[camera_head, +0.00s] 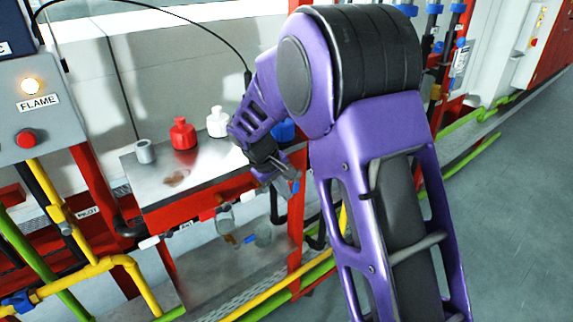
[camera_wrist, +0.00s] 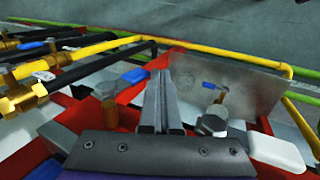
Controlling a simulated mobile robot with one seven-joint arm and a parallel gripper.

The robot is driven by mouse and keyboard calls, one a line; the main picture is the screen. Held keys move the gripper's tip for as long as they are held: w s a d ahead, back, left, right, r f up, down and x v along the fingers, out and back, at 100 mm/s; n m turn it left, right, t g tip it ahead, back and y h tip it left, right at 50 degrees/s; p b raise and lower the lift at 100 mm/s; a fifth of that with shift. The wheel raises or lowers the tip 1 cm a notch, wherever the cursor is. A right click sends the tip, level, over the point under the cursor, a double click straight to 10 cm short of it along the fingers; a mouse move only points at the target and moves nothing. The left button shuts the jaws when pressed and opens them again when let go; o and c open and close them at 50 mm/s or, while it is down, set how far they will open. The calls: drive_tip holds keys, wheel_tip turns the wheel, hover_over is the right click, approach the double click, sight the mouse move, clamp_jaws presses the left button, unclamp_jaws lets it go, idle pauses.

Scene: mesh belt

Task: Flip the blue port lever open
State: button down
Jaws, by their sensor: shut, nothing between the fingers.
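A blue lever-like piece (camera_wrist: 133,77) shows in the wrist view just left of my fingertips, next to a brass-coloured cylinder on the red frame. A blue piece (camera_head: 295,186) also shows in the head view right beside my gripper (camera_head: 283,172), at the right end of the red-framed table. My gripper is shut and empty; in the wrist view its fingers (camera_wrist: 162,103) lie together, pointing up the picture. I cannot tell whether the fingers touch the blue piece. Part of the area is hidden behind my gripper and arm.
A red bottle (camera_head: 182,134) and a white bottle (camera_head: 217,122) stand on the metal tabletop (camera_head: 165,180). A white handle (camera_wrist: 277,152) and a metal fitting (camera_wrist: 212,122) are right of my fingers. Yellow pipes (camera_wrist: 215,55) run nearby; the grey floor (camera_head: 510,200) at right is clear.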

drive_tip(key=p+v, duration=0.2)
drive_tip(key=v, duration=1.5)
drive_tip(key=shift+a+r+p, duration=0.15)
drive_tip(key=shift+r+p, duration=0.05)
drive_tip(key=shift+p, duration=0.15)
